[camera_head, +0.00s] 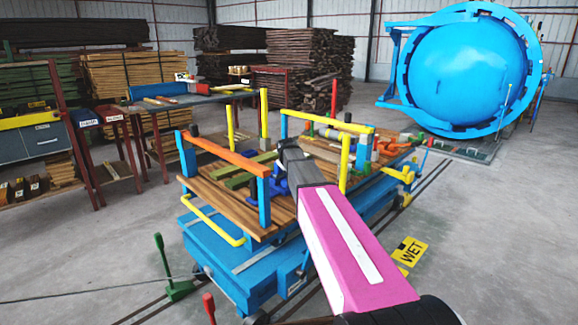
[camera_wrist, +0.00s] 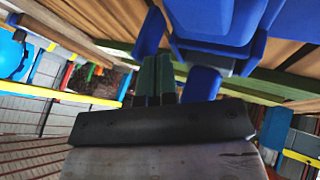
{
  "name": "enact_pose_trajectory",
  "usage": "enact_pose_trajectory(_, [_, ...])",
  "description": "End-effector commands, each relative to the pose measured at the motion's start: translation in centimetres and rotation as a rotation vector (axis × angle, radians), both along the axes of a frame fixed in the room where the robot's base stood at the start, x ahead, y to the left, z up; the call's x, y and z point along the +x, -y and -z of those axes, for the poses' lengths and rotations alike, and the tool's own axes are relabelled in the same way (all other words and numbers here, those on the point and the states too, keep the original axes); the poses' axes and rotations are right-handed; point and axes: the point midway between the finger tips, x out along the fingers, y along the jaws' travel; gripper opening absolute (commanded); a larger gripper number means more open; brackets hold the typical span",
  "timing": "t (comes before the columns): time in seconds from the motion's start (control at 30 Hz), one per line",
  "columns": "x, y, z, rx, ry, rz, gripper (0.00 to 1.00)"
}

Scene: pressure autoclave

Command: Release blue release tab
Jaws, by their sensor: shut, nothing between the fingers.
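My gripper (camera_wrist: 156,62) shows in the wrist view as two dark green fingers side by side, shut with nothing between them. Blue parts (camera_wrist: 222,22) lie just beyond and around the fingertips. A small blue upright piece (camera_wrist: 150,32) is at the left of the tips, and a blue block (camera_wrist: 202,84) is at the right of the fingers. I cannot tell which blue part is the release tab, or whether the fingers touch it. In the head view, a blue fitting (camera_head: 279,187) on the cart's deck shows just left of my wrist, which hides the fingers.
The blue cart (camera_head: 232,262) has a wooden deck, an orange-topped frame (camera_head: 222,152) and yellow posts (camera_head: 345,162) close to my arm. The blue autoclave (camera_head: 470,70) stands at the back right. A yellow WET sign (camera_head: 410,251) lies right of the cart on open floor.

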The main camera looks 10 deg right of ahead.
Motion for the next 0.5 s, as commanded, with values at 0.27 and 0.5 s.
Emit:
enact_pose_trajectory(0.27, [0.42,0.14,0.66,0.000,-0.001,0.000,0.00])
enact_pose_trajectory(0.5, [0.42,0.15,0.62,0.002,-0.002,0.000,0.00])
